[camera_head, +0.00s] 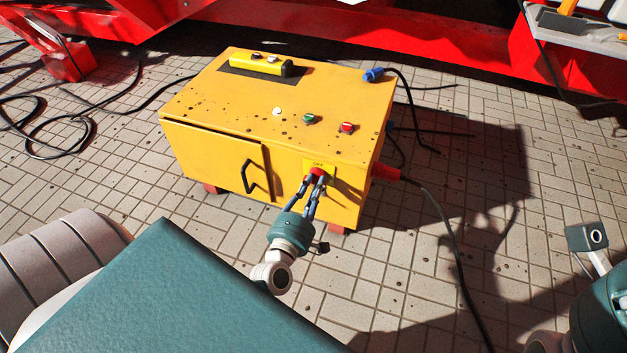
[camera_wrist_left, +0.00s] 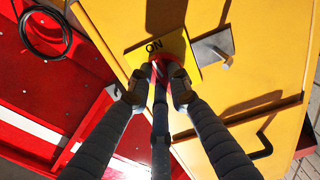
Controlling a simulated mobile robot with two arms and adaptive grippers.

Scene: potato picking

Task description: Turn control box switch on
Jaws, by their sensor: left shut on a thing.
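The yellow control box (camera_head: 215,112) stands on the paved floor in the head view. A red rotary switch (camera_head: 318,171) on a yellow plate is on its front face, right of the door. In the left wrist view the plate (camera_wrist_left: 185,44) carries the word "ON" and the red switch (camera_wrist_left: 176,68) shows between the fingertips. My left gripper (camera_head: 315,178) reaches the front face and is shut on the switch; its fingers (camera_wrist_left: 157,88) partly hide the switch's handle, so its exact setting cannot be told.
The box top has a yellow pendant (camera_head: 256,63), a green button (camera_head: 309,118), a red button (camera_head: 347,127) and a blue plug (camera_head: 373,75). A black door handle (camera_head: 248,177) is left of the switch. Cables lie on the floor; red machinery (camera_head: 420,50) stands behind.

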